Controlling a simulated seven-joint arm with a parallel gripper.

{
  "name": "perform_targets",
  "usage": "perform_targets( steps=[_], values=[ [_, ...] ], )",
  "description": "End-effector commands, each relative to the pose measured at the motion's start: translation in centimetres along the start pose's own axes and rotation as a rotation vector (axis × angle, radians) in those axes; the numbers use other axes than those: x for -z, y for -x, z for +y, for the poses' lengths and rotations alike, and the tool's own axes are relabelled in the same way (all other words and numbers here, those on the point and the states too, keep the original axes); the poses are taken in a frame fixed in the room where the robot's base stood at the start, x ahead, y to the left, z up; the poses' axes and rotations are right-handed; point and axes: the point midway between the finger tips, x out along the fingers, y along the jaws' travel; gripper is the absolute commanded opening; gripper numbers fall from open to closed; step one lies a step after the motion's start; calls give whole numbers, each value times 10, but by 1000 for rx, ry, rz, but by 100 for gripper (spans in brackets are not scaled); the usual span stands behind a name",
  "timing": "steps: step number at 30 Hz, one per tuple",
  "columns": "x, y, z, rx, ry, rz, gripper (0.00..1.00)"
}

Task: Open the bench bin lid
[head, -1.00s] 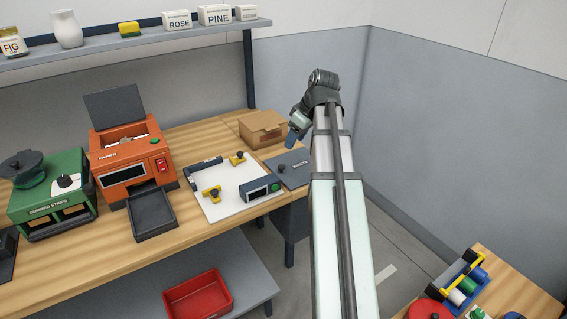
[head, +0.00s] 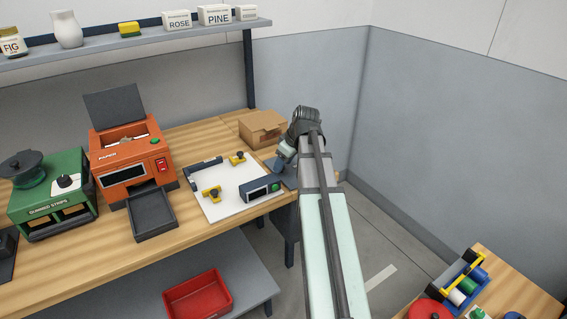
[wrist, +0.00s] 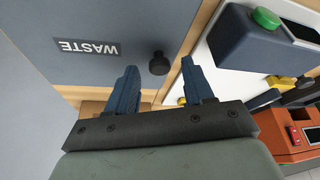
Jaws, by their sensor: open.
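The bench bin lid (wrist: 105,25) is a flat grey-blue panel labelled WASTE, and it looks closed. A round black knob (wrist: 159,63) stands up from it. My gripper (wrist: 155,82) is open in the wrist view, its two blue fingers pointing toward the lid. The knob shows just beyond the fingertips, within the gap between them, and no contact is visible. In the head view my gripper (head: 281,163) is over the lid at the bench's right end. It and my arm hide most of the lid and the knob there.
A white board (head: 222,203) with yellow clamps and a dark blue box with a green button (head: 262,189) lie just left of the lid. A cardboard box (head: 262,128) stands behind. An orange paper machine (head: 131,162) is farther left. Grey walls close the right side.

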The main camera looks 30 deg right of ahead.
Motion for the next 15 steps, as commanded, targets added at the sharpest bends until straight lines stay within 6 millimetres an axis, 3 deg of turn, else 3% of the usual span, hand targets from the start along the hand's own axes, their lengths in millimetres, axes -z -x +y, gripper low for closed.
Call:
perform_targets(
  steps=[11,15],
  values=[
    [0,-3,0,0,0,0,52],
    [0,-3,0,0,0,0,40]
  ],
)
